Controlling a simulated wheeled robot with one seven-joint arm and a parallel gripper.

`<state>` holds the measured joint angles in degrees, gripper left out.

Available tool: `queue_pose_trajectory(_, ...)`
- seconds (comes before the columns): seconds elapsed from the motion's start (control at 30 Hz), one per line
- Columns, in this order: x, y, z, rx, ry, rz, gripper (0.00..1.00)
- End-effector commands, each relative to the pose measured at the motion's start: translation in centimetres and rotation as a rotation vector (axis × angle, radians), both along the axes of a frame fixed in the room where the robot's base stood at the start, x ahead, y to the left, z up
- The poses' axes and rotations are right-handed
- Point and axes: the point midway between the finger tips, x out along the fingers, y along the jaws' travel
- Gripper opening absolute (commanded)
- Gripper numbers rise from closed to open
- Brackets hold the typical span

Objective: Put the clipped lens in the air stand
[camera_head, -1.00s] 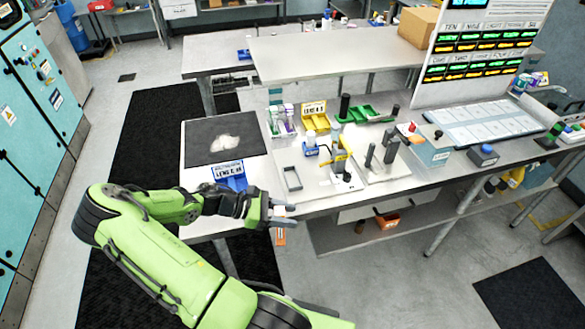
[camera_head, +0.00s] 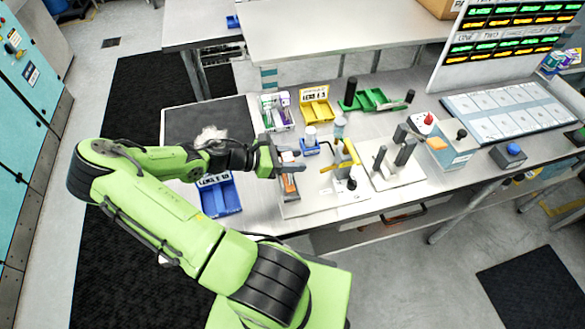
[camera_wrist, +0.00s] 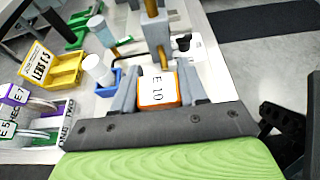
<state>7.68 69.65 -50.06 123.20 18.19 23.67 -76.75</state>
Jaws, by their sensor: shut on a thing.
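My gripper (camera_head: 289,161) is shut on the clipped lens, an orange clip with a white label (camera_head: 289,185). In the wrist view the label reads E 10 on the clip (camera_wrist: 158,88), held between the two grey jaws; the lens itself is hidden. The gripper is over the bench, left of a stand with a grey post and yellow arm (camera_head: 340,160). The post (camera_wrist: 158,35) rises just beyond the clip in the wrist view. A second stand with grey posts (camera_head: 403,152) is to the right. I cannot tell which is the air stand.
A blue tray labelled LENS E 10 (camera_head: 221,198) lies left of the gripper. A white cylinder in a blue holder (camera_head: 310,137) stands close behind the gripper. Yellow (camera_head: 317,108) and green (camera_head: 372,99) trays are farther back. A black mat (camera_head: 190,118) lies at left.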

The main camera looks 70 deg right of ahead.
Motion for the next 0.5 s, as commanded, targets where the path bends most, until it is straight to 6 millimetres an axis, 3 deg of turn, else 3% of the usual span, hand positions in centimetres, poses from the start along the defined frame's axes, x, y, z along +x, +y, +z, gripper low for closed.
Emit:
queue_pose_trajectory(0.17,-0.1,0.0,-3.1,0.001,0.003,0.001,0.00)
queue_pose_trajectory(0.33,0.0,0.0,-3.3,0.002,-0.001,0.000,0.00)
queue_pose_trajectory(0.37,0.0,0.0,-3.3,0.002,-0.001,0.000,0.44)
queue_pose_trajectory(0.5,0.0,0.0,-3.3,0.002,-0.001,0.000,0.65)
